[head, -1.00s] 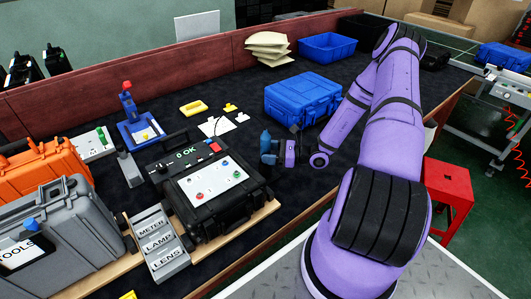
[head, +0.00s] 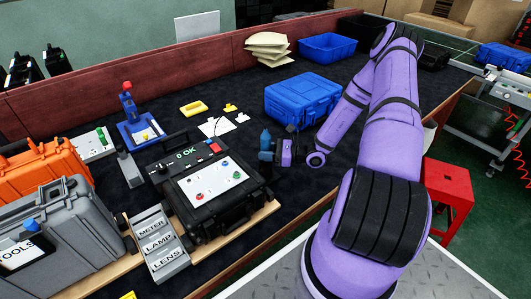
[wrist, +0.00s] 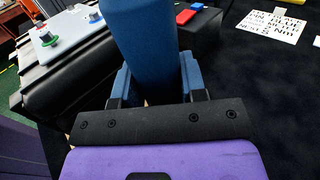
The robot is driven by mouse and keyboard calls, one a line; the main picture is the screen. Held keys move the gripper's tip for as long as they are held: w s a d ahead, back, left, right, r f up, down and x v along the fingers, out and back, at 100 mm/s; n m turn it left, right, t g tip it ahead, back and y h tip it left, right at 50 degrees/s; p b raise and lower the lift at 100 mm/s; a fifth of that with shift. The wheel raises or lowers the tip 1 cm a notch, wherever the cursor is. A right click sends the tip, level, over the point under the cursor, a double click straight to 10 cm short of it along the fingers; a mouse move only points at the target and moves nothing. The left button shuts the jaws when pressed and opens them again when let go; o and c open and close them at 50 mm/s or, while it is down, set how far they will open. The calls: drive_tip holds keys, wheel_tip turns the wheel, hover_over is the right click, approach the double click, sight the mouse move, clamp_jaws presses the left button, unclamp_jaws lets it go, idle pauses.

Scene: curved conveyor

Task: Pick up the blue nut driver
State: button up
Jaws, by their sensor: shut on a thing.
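The blue nut driver (head: 266,138) stands upright in my gripper (head: 266,156), beside the right side of the black test case. In the wrist view its thick blue handle (wrist: 145,45) rises between the two blue fingers of my gripper (wrist: 150,88), which are shut on it. The driver's lower end is hidden behind the gripper's dark front plate in the wrist view. I cannot tell from the head view whether its lower end touches the table.
The black test case (head: 233,213) with its white button panel stands close left of the gripper. A blue case (head: 302,98) stands behind. A METER/LAMP/LENS holder (head: 160,245), a grey TOOLS case (head: 85,240) and an orange case (head: 45,165) are at left.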

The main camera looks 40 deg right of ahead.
wheel_tip(320, 180, up, 19)
drive_tip(key=shift+f, duration=0.2)
idle(1.2)
